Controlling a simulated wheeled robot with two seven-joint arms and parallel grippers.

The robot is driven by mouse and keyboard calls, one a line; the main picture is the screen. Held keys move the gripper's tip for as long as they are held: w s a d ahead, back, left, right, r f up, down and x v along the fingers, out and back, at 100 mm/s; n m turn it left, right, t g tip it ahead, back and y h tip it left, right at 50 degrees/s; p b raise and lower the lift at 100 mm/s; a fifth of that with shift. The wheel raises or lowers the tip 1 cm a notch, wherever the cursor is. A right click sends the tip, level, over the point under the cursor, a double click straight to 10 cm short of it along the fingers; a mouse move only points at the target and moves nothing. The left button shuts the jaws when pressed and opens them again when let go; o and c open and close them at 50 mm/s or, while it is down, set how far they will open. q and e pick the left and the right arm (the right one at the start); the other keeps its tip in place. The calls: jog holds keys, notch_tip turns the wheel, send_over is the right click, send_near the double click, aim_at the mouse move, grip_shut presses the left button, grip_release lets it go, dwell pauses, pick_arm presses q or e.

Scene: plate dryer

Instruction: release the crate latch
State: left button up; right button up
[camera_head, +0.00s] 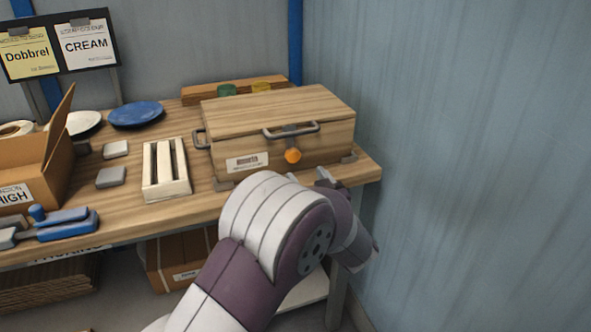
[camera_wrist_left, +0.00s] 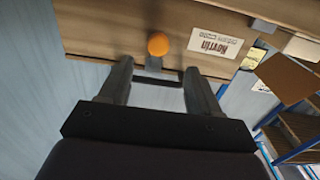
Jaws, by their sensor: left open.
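The wooden crate (camera_head: 282,108) stands on the workbench with its lid down. An orange round latch knob (camera_head: 292,156) sits on its front face, below a grey handle (camera_head: 290,131). My left gripper (camera_head: 324,174) is in front of the crate, low and to the right of the knob in the head view; my arm hides part of it. In the left wrist view the left gripper (camera_wrist_left: 155,66) is open, and the orange knob (camera_wrist_left: 158,44) shows between and just beyond its fingertips. I cannot tell whether they touch. My right gripper is not in view.
On the workbench (camera_head: 120,210), left of the crate, are a wooden slotted rack (camera_head: 165,170), a blue plate (camera_head: 136,114), a cardboard box (camera_head: 40,165) and a blue-handled tool (camera_head: 62,224). A blue-grey wall (camera_head: 450,140) stands to the right.

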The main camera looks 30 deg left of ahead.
aim_at(294, 158)
pick_arm(q)
jog(key=x, duration=0.8)
jog(key=shift+w+a+f+b, duration=0.1)
jog(key=shift+w+b, duration=0.2)
jog(key=shift+b, duration=0.05)
jog(key=c, duration=1)
